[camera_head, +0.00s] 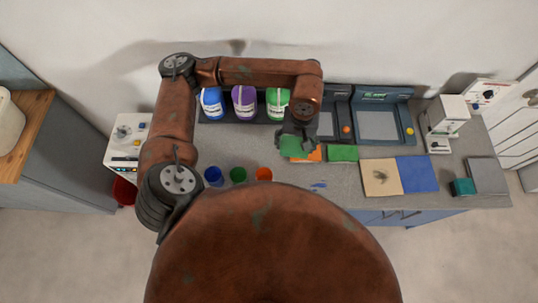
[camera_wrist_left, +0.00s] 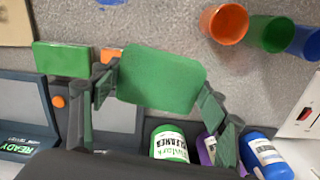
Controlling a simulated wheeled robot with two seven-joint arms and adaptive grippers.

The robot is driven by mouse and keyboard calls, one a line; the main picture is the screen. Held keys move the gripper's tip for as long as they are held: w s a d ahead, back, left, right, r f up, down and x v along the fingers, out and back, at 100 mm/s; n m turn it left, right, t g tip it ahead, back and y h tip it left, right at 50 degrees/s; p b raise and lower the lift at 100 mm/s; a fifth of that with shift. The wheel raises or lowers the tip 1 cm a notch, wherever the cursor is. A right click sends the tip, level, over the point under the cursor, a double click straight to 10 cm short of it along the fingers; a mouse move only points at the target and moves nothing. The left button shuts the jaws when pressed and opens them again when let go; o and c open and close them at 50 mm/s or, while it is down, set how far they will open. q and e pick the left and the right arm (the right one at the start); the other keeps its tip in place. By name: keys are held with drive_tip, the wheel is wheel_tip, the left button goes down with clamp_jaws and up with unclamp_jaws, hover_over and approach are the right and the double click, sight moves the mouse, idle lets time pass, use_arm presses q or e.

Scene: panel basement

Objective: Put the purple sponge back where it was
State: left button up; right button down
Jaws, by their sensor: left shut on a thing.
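My left gripper (camera_head: 296,138) is shut on a green sponge (camera_head: 291,147), held above the counter in front of the bottles. In the left wrist view the held green sponge (camera_wrist_left: 160,78) lies between the two fingers (camera_wrist_left: 160,95). I see no purple sponge in either view. An orange sponge (camera_head: 310,156) is partly hidden below the held one. A second green sponge (camera_head: 343,153) lies to its right on the counter. My right gripper is not in view.
Blue (camera_head: 212,103), purple (camera_head: 244,102) and green (camera_head: 278,103) bottles stand in a dark holder at the back. Blue (camera_head: 213,176), green (camera_head: 238,175) and orange (camera_head: 264,174) cups stand nearer. Dark trays (camera_head: 384,96), tan (camera_head: 381,177) and blue (camera_head: 417,173) squares lie right.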

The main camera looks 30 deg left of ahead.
use_arm(q)
drive_tip(key=s+d+n, duration=0.3)
drive_tip(key=d+n, duration=0.2)
drive_tip(key=n, duration=0.1)
drive_tip(key=a+f, duration=0.1)
drive_tip(key=a, duration=0.2)
drive_tip(key=a+f+p, duration=0.1)
drive_tip(key=a+f, duration=0.1)
drive_tip(key=a, duration=0.1)
drive_tip(key=w+a+f+p, duration=0.1)
drive_tip(key=a, duration=0.2)
drive_tip(key=shift+f, duration=0.15)
drive_tip(key=p, duration=0.1)
hover_over(272, 156)
drive_tip(key=f, duration=0.3)
drive_tip(key=d+f, duration=0.1)
drive_tip(key=shift+s+f, duration=0.15)
drive_tip(key=shift+f, duration=0.25)
drive_tip(key=shift+a+f, duration=0.35)
drive_tip(key=f, duration=0.1)
drive_tip(key=f+p, duration=0.1)
drive_tip(key=f, duration=0.1)
drive_tip(key=shift+a+f, duration=0.2)
drive_tip(key=shift+f, duration=0.05)
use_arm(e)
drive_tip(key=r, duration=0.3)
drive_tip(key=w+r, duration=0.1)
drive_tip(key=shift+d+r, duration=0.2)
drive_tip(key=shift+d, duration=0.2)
